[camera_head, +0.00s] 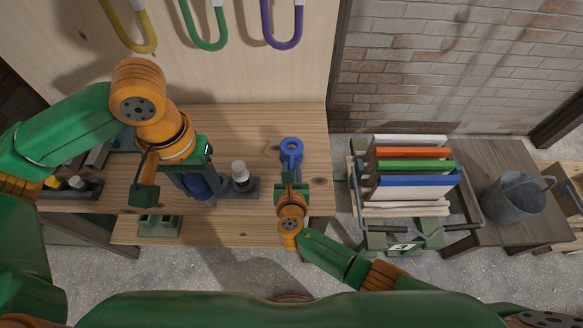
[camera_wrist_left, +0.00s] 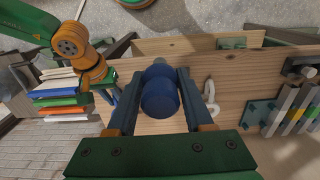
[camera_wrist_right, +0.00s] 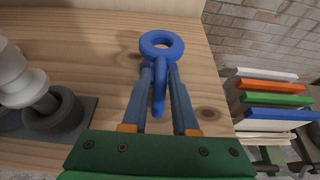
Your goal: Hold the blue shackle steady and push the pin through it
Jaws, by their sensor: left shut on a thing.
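My left gripper (camera_head: 200,188) is shut on a thick, round blue piece (camera_wrist_left: 160,98), seen end-on in the left wrist view; by its shape I take it for the pin. The blue shackle (camera_head: 291,147) is at the right part of the bench. In the right wrist view its ring (camera_wrist_right: 161,44) lies beyond the fingertips, and a narrow blue part runs back between the fingers. My right gripper (camera_wrist_right: 160,82) is open around that part, with gaps on both sides.
A grey-white fitting (camera_head: 240,176) on a dark base stands between the grippers. The wooden bench (camera_head: 240,125) has yellow, green and purple hooks on the panel behind.

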